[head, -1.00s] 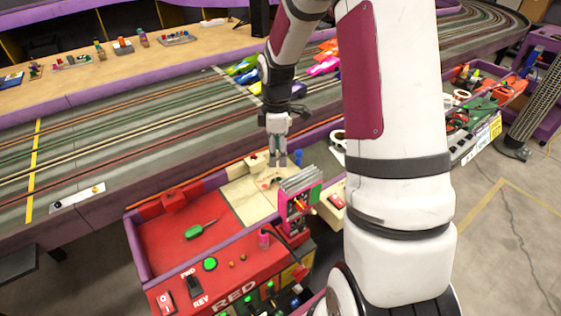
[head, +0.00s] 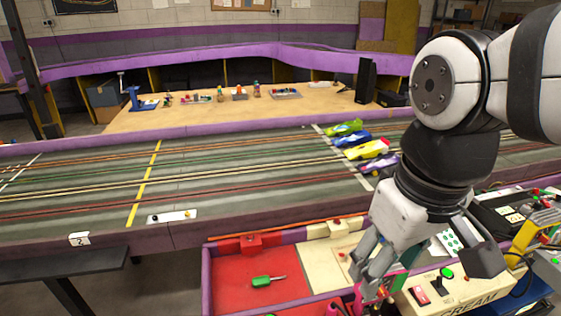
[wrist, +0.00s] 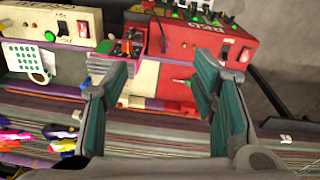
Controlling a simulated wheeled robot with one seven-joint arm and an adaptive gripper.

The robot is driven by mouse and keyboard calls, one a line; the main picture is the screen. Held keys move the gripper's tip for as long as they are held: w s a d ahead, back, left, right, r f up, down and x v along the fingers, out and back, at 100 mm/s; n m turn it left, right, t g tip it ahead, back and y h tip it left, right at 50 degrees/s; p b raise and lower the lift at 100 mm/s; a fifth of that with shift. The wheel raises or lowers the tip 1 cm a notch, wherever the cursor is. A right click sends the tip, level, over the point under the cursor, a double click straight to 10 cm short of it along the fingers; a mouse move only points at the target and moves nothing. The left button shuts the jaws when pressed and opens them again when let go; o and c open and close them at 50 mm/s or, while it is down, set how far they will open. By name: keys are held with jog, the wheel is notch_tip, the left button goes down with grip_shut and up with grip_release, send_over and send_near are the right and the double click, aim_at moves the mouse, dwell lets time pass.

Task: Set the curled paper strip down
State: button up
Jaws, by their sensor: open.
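My gripper (head: 364,272) hangs low over the cream and red console trays in the head view. In the wrist view its two teal-lined fingers (wrist: 160,72) stand wide apart with nothing held between them. I cannot pick out the curled paper strip with certainty in either view. A small pale curl (wrist: 42,76) shows beside the green-dotted white card (wrist: 26,57) in the wrist view, but I cannot tell what it is.
A green-handled screwdriver (head: 262,281) lies in the red tray (head: 232,293). The slot track (head: 80,200) runs behind, with several toy cars (head: 370,148) on it. The cream control box (head: 425,296) is close to my gripper's right.

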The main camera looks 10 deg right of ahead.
jog(key=shift+m, duration=0.8)
jog(key=s, duration=0.1)
jog(key=s+a, duration=0.1)
jog(key=s, duration=0.3)
jog(key=shift+a+f, duration=0.15)
jog(key=shift+f, duration=0.1)
notch_tip(320, 180, up, 14)
jog(key=t+p, duration=0.2)
jog(key=p, duration=1)
jog(key=shift+d+t, duration=0.2)
jog(key=shift+t, duration=0.2)
jog(key=shift+w+f, duration=0.1)
